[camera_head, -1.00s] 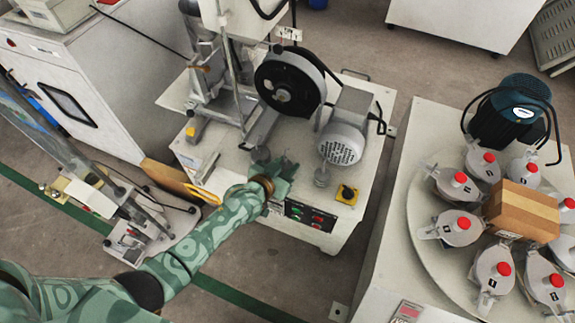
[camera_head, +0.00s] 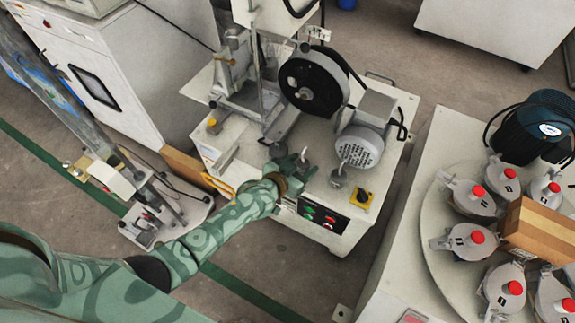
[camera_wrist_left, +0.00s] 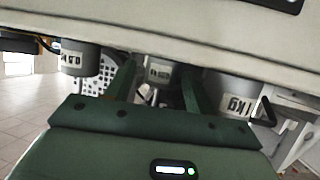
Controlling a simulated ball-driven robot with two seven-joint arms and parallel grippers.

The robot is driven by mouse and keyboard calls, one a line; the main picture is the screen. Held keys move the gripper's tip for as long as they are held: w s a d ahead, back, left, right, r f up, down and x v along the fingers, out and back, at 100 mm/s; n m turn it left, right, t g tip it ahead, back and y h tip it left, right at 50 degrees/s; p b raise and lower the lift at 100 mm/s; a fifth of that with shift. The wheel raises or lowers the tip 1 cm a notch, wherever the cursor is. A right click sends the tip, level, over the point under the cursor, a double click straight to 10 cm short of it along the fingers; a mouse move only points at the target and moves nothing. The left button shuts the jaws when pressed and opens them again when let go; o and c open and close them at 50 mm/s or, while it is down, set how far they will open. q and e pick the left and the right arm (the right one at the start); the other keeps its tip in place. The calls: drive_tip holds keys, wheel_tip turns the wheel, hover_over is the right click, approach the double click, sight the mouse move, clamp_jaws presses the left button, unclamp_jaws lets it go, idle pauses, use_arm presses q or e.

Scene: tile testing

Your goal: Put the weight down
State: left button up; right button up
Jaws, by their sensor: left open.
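Several small grey metal weights stand on the white machine top in the head view. One weight (camera_head: 304,161) with a pale hook is right at my left gripper's fingertips. Another hooked weight (camera_head: 338,177) stands to its right. My left gripper (camera_head: 291,164) is open. In the left wrist view, which looks upside down, the fingers (camera_wrist_left: 158,88) stand apart with a labelled weight (camera_wrist_left: 160,72) between and beyond them. Whether they touch it cannot be told. A 0.5 kg weight (camera_wrist_left: 78,60) is at left and a 1 kg weight (camera_wrist_left: 228,92) at right. My right gripper is not in view.
The machine's black wheel (camera_head: 314,82) and grey motor (camera_head: 362,140) stand behind the weights. At right, a table holds a cardboard box (camera_head: 533,229) and several red-capped parts (camera_head: 472,192).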

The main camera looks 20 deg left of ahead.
sight(303, 163)
use_arm(q)
drive_tip(key=p+v, duration=0.2)
drive_tip(key=v, duration=0.1)
drive_tip(key=shift+s+r, duration=0.1)
drive_tip(key=shift+r, duration=0.4)
drive_tip(key=p+v, duration=0.3)
drive_tip(key=v, duration=0.4)
drive_tip(key=s+a+f+g+y, duration=0.1)
drive_tip(key=s+a+f+g, duration=0.15)
drive_tip(key=s+f, duration=0.85)
drive_tip(key=s+a+f+g+y, duration=0.15)
drive_tip(key=s+f+g, duration=0.25)
drive_tip(key=s+f, duration=0.7)
drive_tip(key=s+a+g, duration=0.2)
drive_tip(key=s+g, duration=0.2)
drive_tip(key=s, duration=1.4)
drive_tip(key=s+a+f+g+y, duration=0.1)
drive_tip(key=s+g, duration=0.3)
drive_tip(key=s, duration=1.4)
drive_tip(key=shift+a+m, duration=0.4)
drive_tip(key=shift+a, duration=0.35)
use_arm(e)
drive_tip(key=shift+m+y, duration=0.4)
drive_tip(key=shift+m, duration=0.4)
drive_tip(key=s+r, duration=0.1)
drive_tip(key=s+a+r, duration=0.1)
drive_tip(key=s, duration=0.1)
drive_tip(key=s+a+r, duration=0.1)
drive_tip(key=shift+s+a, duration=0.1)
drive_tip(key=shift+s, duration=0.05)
